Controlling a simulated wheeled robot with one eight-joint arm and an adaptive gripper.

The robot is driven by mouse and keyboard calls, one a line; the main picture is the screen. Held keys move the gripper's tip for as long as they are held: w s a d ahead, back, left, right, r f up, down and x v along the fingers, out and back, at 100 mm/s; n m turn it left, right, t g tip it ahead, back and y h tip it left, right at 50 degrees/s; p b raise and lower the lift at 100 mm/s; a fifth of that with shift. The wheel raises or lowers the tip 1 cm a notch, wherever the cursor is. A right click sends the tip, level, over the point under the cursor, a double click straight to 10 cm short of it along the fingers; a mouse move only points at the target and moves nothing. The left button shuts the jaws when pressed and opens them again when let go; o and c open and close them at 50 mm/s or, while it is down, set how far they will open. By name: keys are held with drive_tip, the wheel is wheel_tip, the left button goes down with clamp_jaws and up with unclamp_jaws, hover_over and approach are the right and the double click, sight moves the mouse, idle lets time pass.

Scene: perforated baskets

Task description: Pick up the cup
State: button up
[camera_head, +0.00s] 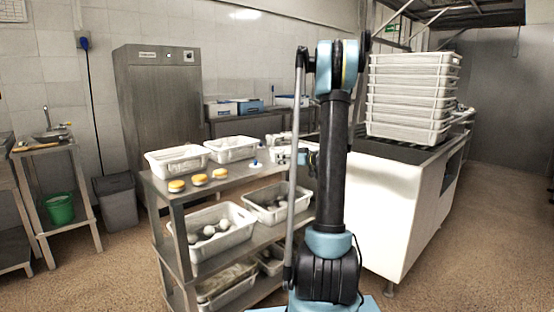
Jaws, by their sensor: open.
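No thing stands out clearly as a cup. A small white and blue item (255,164) stands on the top shelf of the steel rack (215,187), too small to identify.
White baskets (178,168) stand along the shelf's back; lower shelves hold more, one with pale round items (208,231). A tall basket stack (412,130) stands on the white counter (385,215) at right. Open floor lies left of the rack.

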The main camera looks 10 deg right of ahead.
drive_tip(key=x, duration=0.4)
drive_tip(key=shift+a+f, duration=0.1)
drive_tip(key=shift+s, duration=0.1)
drive_tip(key=c, duration=1.1)
